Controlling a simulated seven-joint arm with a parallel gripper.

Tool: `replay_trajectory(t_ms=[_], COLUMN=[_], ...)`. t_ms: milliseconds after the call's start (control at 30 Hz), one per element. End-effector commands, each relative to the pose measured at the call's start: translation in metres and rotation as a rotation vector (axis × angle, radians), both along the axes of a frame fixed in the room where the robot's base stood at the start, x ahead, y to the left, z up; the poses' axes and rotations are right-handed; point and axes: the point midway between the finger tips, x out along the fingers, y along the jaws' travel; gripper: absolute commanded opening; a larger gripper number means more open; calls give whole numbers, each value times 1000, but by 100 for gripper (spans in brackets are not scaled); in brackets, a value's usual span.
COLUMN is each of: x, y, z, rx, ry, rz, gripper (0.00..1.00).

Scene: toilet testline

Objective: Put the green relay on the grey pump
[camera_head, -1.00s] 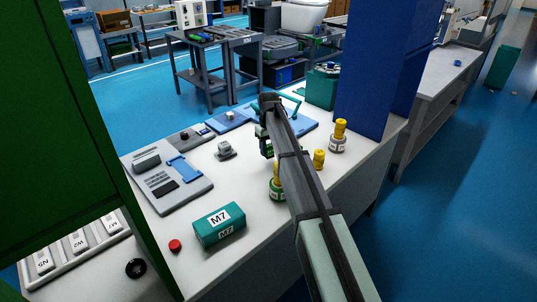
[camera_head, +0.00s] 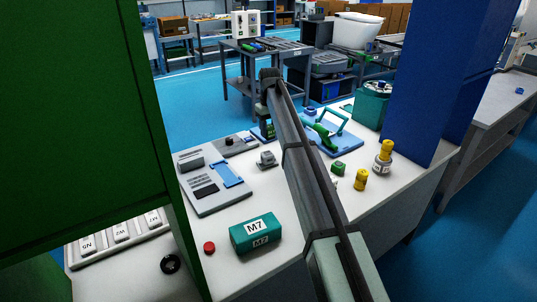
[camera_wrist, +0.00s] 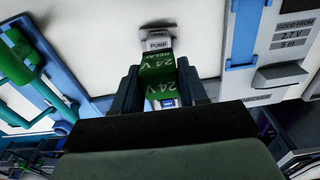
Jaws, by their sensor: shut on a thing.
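My gripper (camera_wrist: 158,78) is shut on the green relay (camera_wrist: 156,66), a block lettered "24V" and "RELAY". In the head view the relay (camera_head: 268,130) shows as a dark green patch under my gripper, partly hidden by my arm. The grey pump (camera_head: 266,160) is a small grey piece on the white table, just in front of and below my gripper. In the wrist view the pump (camera_wrist: 158,42), labelled "PUMP", lies just beyond the relay's far end. The relay overlaps its lower edge there; I cannot tell whether they touch.
A grey panel (camera_head: 203,193) with a blue bracket lies left of the pump. A green M7 box (camera_head: 256,233), red button (camera_head: 209,248), small green block (camera_head: 339,168) and yellow-topped pieces (camera_head: 361,180) stand nearer. A blue tray (camera_head: 345,138) lies right. A green cabinet (camera_head: 75,120) blocks the left.

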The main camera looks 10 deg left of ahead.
Motion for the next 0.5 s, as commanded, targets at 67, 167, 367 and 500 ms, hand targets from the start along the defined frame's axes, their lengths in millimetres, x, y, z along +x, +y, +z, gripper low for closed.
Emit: replay_trajectory(t_ms=[67,167,367,500], x=[18,26,24,23], y=[10,13,13,12], z=[9,12,4,-15], rx=[-2,-6,-13,-13], ry=[3,13,30,32], rz=[8,14,32,34], gripper=[11,11,11,11])
